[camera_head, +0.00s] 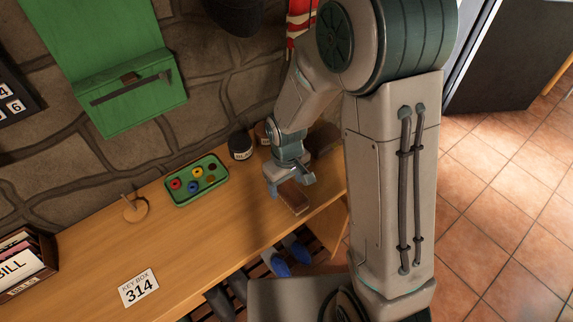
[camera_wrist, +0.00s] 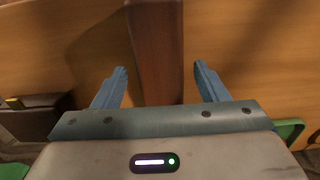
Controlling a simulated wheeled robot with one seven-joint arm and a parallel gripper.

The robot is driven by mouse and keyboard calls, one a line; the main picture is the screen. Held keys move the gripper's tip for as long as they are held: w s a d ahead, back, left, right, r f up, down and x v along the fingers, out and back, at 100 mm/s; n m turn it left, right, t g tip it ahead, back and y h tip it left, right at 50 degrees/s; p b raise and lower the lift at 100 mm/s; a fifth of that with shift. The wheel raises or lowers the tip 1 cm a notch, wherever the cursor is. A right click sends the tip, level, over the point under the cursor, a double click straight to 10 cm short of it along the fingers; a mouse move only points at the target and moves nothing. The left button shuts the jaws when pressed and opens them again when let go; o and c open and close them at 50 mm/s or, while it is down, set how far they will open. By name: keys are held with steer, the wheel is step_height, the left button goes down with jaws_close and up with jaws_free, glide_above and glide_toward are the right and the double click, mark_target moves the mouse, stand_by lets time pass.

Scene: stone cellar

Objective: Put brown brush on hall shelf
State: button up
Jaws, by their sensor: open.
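The brown brush (camera_head: 293,198) is a dark reddish-brown block lying on the long wooden surface (camera_head: 90,250), near its front edge at the right end. My gripper (camera_head: 291,184) is open, low over the brush. In the wrist view the brush (camera_wrist: 157,50) lies between the two blue fingers, with a gap on each side. The fingers do not touch it. Its underside is hidden. I cannot tell for certain which part is the hall shelf; the wooden surface runs along the stone wall.
A green tray (camera_head: 172,200) with coloured discs, a dark jar (camera_head: 240,146) and a dark brown box (camera_head: 322,140) stand nearby. A wooden peg stand (camera_head: 134,208), a "314" card (camera_head: 139,288) and a bill holder (camera_head: 22,262) are farther left. Blue-toed shoes (camera_head: 277,264) sit below.

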mark_target(287, 186)
step_height(287, 186, up, 10)
steer(key=s+d+r+m+t, duration=0.3)
steer(key=s+d+r+m, duration=0.3)
steer(key=s+d+r, duration=0.4)
steer(key=shift+s+d+r+m, duration=0.4)
steer(key=shift+s+d, duration=0.55)
steer(key=shift+d, duration=0.15)
